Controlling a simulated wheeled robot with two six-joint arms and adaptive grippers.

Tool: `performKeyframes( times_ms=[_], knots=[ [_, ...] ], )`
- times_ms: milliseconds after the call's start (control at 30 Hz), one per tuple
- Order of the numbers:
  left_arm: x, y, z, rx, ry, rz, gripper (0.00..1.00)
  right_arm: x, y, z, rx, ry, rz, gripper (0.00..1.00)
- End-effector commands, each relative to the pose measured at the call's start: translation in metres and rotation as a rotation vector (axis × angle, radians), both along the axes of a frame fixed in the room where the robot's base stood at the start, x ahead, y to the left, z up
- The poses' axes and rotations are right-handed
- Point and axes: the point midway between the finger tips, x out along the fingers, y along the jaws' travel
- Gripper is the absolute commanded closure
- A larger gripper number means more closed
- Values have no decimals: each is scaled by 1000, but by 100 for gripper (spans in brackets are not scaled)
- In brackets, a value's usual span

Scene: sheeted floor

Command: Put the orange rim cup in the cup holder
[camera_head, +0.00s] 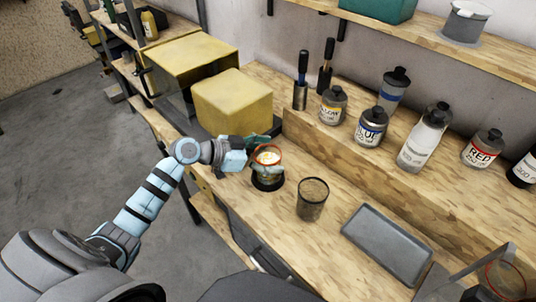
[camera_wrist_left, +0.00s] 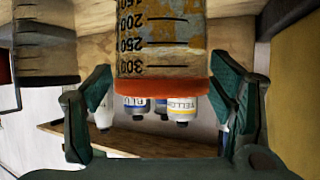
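The clear cup with the orange rim (camera_head: 267,151) stands upright on the left of the workbench. It fills the middle of the left wrist view (camera_wrist_left: 163,87), with dark measuring marks. A round black holder (camera_head: 268,184) shows directly below it; I cannot tell whether the cup rests in it or hangs just above. My left gripper (camera_head: 262,150) is at the cup, near its rim. In the left wrist view its two green finger pads flank the cup closely; whether they press on it is unclear. My right gripper is not in view.
Labelled bottles (camera_head: 371,128) line the raised ledge behind. Yellow boxes (camera_head: 235,102) stand close on the left. A clear thing with a red ring (camera_head: 505,281) is at the bottom right.

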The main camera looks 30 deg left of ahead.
Motion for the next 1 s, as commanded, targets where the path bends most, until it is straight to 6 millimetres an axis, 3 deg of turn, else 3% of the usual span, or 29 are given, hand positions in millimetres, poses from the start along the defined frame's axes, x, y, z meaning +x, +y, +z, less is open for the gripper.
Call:
performKeyframes(
  times_ms=[267,367,700,800,1000],
  knots=[
    [0,0,6,0,0,0,24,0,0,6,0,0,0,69],
    [-10,10,8,6,0,0,24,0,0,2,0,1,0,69],
    [-67,58,44,9,9,-3,24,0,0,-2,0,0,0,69],
    [-76,65,54,0,5,-6,24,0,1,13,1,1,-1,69],
    [-81,72,57,1,0,1,24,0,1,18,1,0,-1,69]
  ],
)
